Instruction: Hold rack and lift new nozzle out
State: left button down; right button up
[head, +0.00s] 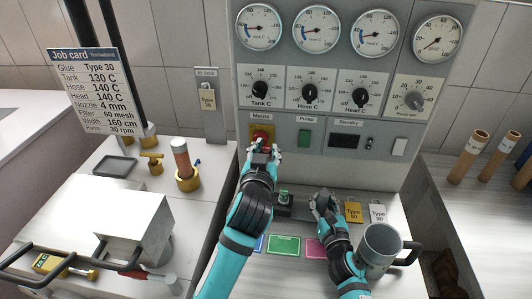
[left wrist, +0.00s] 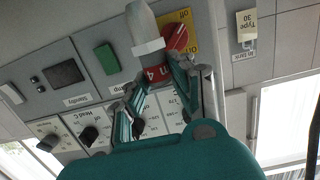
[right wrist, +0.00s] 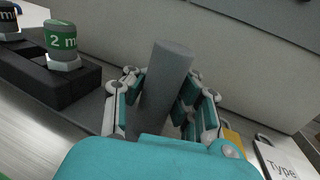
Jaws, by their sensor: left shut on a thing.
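My left gripper (head: 262,150) is shut on a nozzle (left wrist: 153,76) with a red "4 m" label and a pale tip. It is raised in front of the red mains switch on the panel. The black nozzle rack (right wrist: 70,88) stands on the counter and holds a green "2 m" nozzle (right wrist: 62,45) and a black nozzle (right wrist: 8,22). The rack is partly hidden by my arms in the head view. My right gripper (head: 322,205) is low beside the rack, its fingers on both sides of a grey upright bar (right wrist: 163,85). I cannot tell whether they press on it.
The panel has a red mains switch (left wrist: 176,39), a green pump button (head: 304,138) and dials. Yellow (head: 353,212) and white (head: 378,213) type tags lie right of the right gripper. A grey mug (head: 380,247) stands close to my right forearm. A job card (head: 92,95) hangs left.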

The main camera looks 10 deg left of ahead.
aim_at(266, 151)
jog(key=o, duration=0.5)
jog(key=shift+f, duration=0.1)
jog(key=v, duration=1.2)
pick_arm(q)
notch_tip(266, 151, up, 10)
jog(key=p, duration=1)
pick_arm(e)
notch_tip(266, 151, up, 10)
